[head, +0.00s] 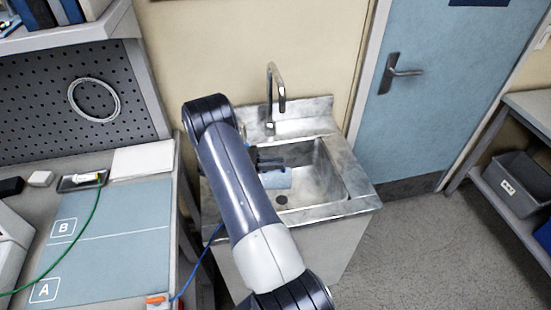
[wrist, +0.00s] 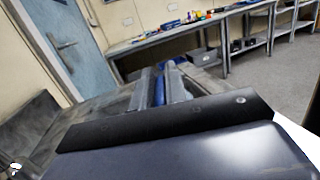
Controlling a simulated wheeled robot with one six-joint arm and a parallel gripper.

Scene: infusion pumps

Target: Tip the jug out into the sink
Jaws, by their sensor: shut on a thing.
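The steel sink (head: 362,190) stands against the wall in the head view, with a tall tap (head: 274,88) at its back and a dark drain (head: 281,199) in its basin. The pale blue jug (head: 279,179) is over the left part of the basin and looks tipped on its side. My gripper (head: 268,163) is shut on the jug, at its upper left side, and my arm partly hides both. The wrist view shows the fingers (wrist: 160,88) closed around a blue part. I cannot see the jug's mouth or any liquid.
A workbench with a blue mat (head: 110,250) marked A and B stands left of the sink; a green cable and a blue cable run there. A blue door (head: 440,100) is to the right. A shelf with a grey bin (head: 515,180) stands far right. The floor between is clear.

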